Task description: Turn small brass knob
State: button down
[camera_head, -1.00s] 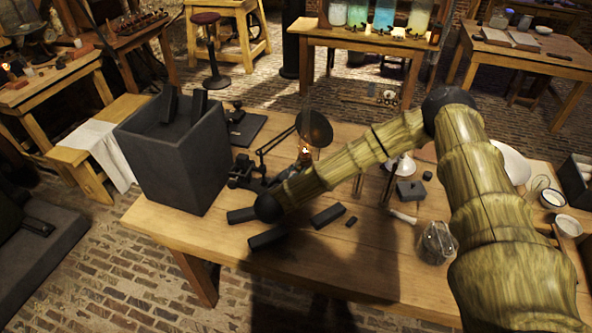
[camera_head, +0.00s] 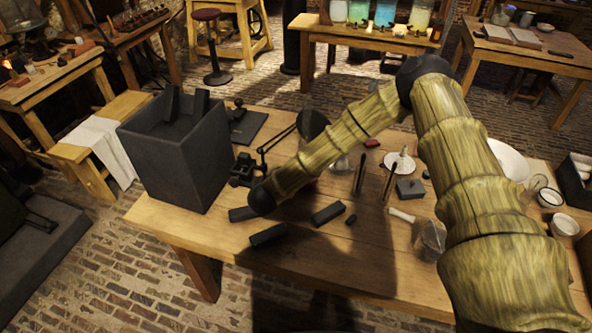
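No small brass knob can be made out for certain. The glass battery jars (camera_head: 383,14) stand on the back table, holding pale, blue, teal and yellow-green liquid, with small dark taps along their bases too small to read. My arm reaches from the lower right up to an elbow, then down left to a black joint (camera_head: 262,200) over the front table.
The front table (camera_head: 180,228) bears a large grey open box (camera_head: 165,165), loose dark blocks (camera_head: 268,235), a small grey block (camera_head: 409,190), a glass jar (camera_head: 430,240) and white bowls (camera_head: 565,225). A red stool (camera_head: 210,45) stands behind.

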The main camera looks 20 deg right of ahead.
jog(key=shift+s+f, duration=0.15)
jog(key=shift+f, duration=0.1)
jog(key=c, duration=1.3)
grip_release()
jog(key=shift+r, duration=0.1)
jog(key=shift+c, duration=0.2)
jog(key=v, duration=1.1)
jog(key=shift+s+a+r, duration=0.15)
jog(key=shift+s+a, duration=0.1)
jog(key=shift+a, duration=0.05)
